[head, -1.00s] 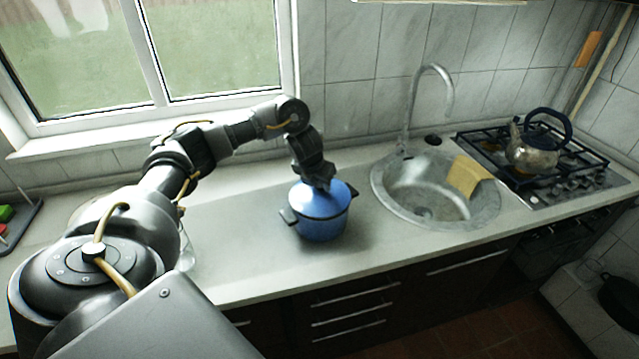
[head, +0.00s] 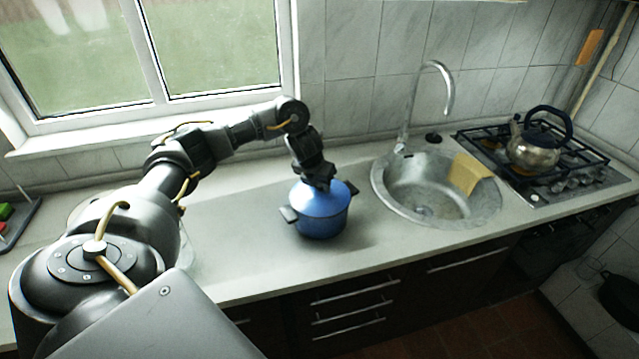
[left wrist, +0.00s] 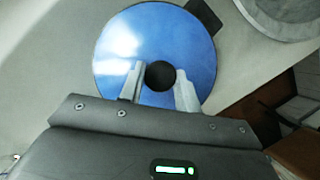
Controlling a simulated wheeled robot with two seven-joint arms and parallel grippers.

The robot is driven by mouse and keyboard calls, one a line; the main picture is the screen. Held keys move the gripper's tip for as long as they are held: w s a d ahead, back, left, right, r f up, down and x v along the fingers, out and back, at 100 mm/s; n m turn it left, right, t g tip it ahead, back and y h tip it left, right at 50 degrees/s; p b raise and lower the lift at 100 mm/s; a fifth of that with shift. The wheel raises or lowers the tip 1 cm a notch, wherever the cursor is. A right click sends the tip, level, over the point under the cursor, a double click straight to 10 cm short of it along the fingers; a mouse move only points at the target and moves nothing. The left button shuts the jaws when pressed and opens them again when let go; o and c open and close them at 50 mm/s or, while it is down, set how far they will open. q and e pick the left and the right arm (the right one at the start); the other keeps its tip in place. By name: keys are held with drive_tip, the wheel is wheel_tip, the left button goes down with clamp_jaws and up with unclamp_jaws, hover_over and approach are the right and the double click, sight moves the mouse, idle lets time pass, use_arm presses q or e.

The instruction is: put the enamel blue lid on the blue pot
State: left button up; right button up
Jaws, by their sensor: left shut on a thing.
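The blue pot (head: 321,225) stands on the countertop left of the sink, with dark handles on its sides. The blue lid (head: 328,198) lies over the pot's top and looks level; whether it is fully seated I cannot tell. In the left wrist view the round lid (left wrist: 117,48) hides the pot's opening, and one dark pot handle (left wrist: 205,15) sticks out past its edge. My left gripper (head: 318,183) is above the lid, pointing down. Its fingers (left wrist: 160,78) are shut on the lid's dark round knob (left wrist: 159,76). My right gripper is not in view.
The round sink (head: 436,190) with a yellow cloth (head: 468,173) and a tall faucet (head: 447,85) is right of the pot. A kettle (head: 535,152) stands on the stove beyond. The countertop (head: 262,262) in front and left of the pot is clear.

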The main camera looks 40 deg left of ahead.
use_arm(q)
drive_tip(key=o, duration=1)
drive_tip(key=shift+o, duration=0.2)
drive_tip(key=p+v, duration=0.2)
drive_tip(key=v, duration=0.8)
drive_tip(key=shift+r+p, duration=0.4)
drive_tip(key=shift+s, duration=0.15)
